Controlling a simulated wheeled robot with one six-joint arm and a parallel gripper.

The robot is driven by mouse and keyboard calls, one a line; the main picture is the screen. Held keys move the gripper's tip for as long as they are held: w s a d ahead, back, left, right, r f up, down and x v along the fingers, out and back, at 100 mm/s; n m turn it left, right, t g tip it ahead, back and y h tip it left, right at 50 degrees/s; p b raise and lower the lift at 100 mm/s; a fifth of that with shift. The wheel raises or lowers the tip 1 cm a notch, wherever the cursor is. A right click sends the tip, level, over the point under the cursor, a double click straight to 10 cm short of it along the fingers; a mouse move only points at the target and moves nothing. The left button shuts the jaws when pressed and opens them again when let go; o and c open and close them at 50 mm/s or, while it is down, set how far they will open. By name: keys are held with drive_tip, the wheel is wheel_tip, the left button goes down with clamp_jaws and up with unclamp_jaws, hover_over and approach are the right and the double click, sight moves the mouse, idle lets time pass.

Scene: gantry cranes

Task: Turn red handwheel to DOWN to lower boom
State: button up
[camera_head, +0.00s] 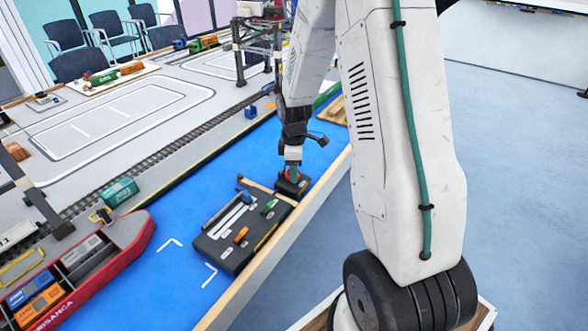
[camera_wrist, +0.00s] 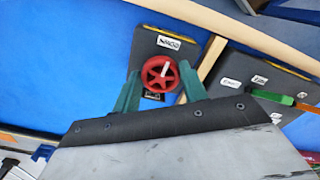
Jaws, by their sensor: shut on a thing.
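The red handwheel (camera_wrist: 155,82) sits on a dark control box (camera_wrist: 140,48) in the wrist view. A white mark on the wheel points up and slightly right. One label lies above the wheel and another, partly hidden, just below; I cannot read either surely. My gripper (camera_wrist: 160,84) has its two green fingers on either side of the wheel, closed on its rim. In the head view my gripper (camera_head: 292,163) points down onto the small dark box (camera_head: 298,190), and only a bit of red shows there. The boom cannot be told apart clearly.
A wooden strip (camera_head: 262,188) separates the small box from a larger dark panel (camera_head: 228,262) with orange, green and blue handles. A red model ship (camera_head: 122,235) lies left on the blue surface. The wooden table edge (camera_head: 285,232) runs close by on the right.

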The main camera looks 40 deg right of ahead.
drive_tip(key=shift+r+n, duration=0.1)
drive_tip(key=shift+n, duration=0.4)
drive_tip(key=o, duration=1)
drive_tip(key=shift+r, duration=3.85)
